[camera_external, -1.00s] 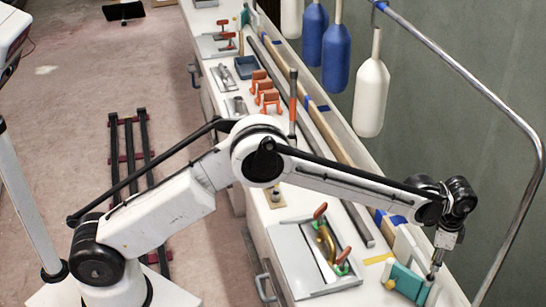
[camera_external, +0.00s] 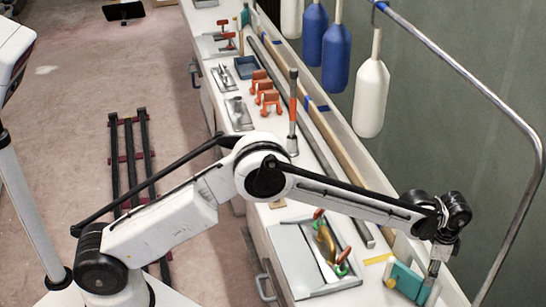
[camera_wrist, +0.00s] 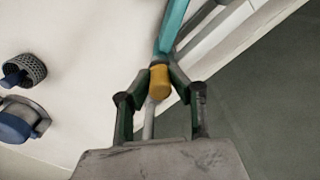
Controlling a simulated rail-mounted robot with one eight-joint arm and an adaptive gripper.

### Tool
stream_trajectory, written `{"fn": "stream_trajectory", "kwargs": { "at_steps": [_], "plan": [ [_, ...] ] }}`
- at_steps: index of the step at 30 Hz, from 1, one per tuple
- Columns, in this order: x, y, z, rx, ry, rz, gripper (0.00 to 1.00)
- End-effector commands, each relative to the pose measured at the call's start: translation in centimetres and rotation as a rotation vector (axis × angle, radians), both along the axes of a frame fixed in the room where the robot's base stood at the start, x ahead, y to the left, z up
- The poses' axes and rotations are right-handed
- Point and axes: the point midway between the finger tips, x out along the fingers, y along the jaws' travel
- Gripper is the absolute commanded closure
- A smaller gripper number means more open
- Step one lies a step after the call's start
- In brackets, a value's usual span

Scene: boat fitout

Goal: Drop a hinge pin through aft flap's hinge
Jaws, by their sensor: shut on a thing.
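The aft flap is a teal block (camera_external: 403,281) with a yellow knob, at the near right end of the bench, beside a white upright panel. In the wrist view its teal edge (camera_wrist: 172,25) runs up from between my fingertips. My gripper (camera_external: 431,285) points down at the flap's right side. In the wrist view my gripper (camera_wrist: 160,74) is closed in around a thin pale rod (camera_wrist: 149,120), which looks like the hinge pin. A yellow rounded piece (camera_wrist: 159,82) shows at the fingertips. The hinge hole and the pin's lower end are hidden.
A bent metal rail (camera_external: 520,225) curves past on the right. In the wrist view, a dark perforated cup (camera_wrist: 25,70) and a blue round part (camera_wrist: 15,125) are at left.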

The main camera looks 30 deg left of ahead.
Motion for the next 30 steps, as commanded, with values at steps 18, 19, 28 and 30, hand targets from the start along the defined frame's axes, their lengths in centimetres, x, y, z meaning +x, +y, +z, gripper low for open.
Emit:
{"fn": "stream_trajectory", "kwargs": {
  "at_steps": [18, 19, 28, 30],
  "plan": [
    [0.0, 0.0, -0.1, 0.000, 0.000, 0.000, 0.59],
    [0.0, 0.0, -0.1, 0.000, 0.000, 0.000, 0.59],
    [0.0, 0.0, 1.8, 0.000, 0.000, 0.000, 0.59],
    [0.0, 0.0, 3.1, 0.000, 0.000, 0.000, 0.59]
  ]
}}
